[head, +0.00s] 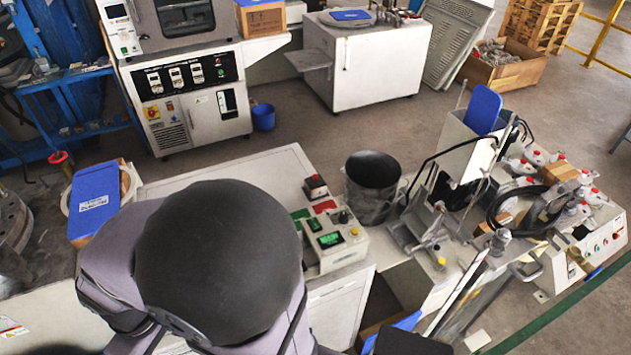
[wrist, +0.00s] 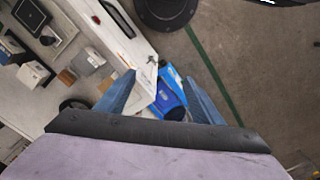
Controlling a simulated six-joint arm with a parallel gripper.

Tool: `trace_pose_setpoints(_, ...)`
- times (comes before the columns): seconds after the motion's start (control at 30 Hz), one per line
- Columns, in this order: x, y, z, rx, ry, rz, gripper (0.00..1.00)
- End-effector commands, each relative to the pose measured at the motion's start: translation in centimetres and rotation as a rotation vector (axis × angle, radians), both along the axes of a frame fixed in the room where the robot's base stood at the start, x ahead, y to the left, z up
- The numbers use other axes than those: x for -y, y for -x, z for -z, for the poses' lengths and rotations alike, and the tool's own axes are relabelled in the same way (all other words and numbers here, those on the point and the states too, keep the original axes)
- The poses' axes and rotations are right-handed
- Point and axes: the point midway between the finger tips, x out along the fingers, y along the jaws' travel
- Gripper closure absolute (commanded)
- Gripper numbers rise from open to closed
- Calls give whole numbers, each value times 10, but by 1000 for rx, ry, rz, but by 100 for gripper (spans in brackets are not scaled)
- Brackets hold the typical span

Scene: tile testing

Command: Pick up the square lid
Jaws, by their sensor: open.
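I cannot tell for sure which thing is the square lid. In the head view, a flat blue piece (head: 350,15) lies on top of the white cabinet at the back, and a blue panel (head: 483,108) stands upright in the equipment at right. In the wrist view, a dark square piece (wrist: 31,13) shows at the upper left, away from my gripper. My gripper (wrist: 160,76) is open, with its two blue fingers apart and nothing visibly held. A blue object (wrist: 169,96) shows between the fingers, seemingly beyond them. The head view does not show my fingers; my arm hides part of the bench.
In the head view, a black bucket (head: 372,190) and a control box with green displays (head: 335,240) stand on the pale bench (head: 240,167). Tall test equipment (head: 468,160) crowds the right. A blue labelled object (head: 95,200) lies at left. Open floor (head: 330,125) lies behind the bench.

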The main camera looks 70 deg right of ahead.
Motion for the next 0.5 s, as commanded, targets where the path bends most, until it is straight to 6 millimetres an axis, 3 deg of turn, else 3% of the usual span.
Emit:
trace_pose_setpoints(0.33, 1, -2, 0, 1, 0, 4, 31)
trace_pose_setpoints(0.5, 14, -22, -3, 10, 3, 64, 31)
